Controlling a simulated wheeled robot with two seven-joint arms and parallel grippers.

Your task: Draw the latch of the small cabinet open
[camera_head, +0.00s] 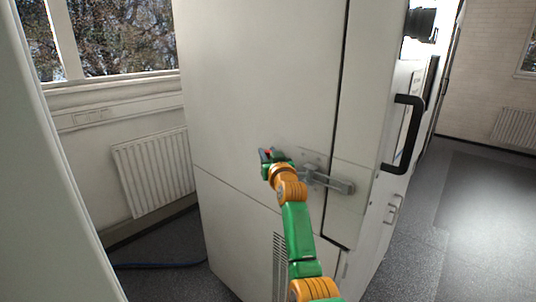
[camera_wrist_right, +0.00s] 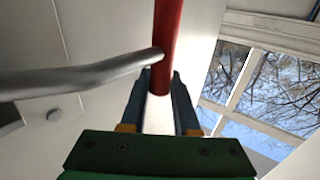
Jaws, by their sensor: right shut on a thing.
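The white cabinet (camera_head: 262,75) fills the middle of the head view. Its grey metal latch (camera_head: 328,180) sits across the seam near the right edge of the front face. My right gripper (camera_head: 268,157) is at the latch's left end, close to the face, where a bit of red shows. In the right wrist view, the latch's grey bar (camera_wrist_right: 85,78) meets a red round grip (camera_wrist_right: 167,35). My right gripper's fingers are on both sides of the red grip, shut on it. My left gripper is not in view.
A black handle (camera_head: 404,135) stands out from the cabinet's right side, with a smaller metal handle (camera_head: 393,209) below. A radiator (camera_head: 154,170) and window are on the left. A pale upright surface (camera_head: 50,190) fills the left edge. Open floor (camera_head: 470,240) lies to the right.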

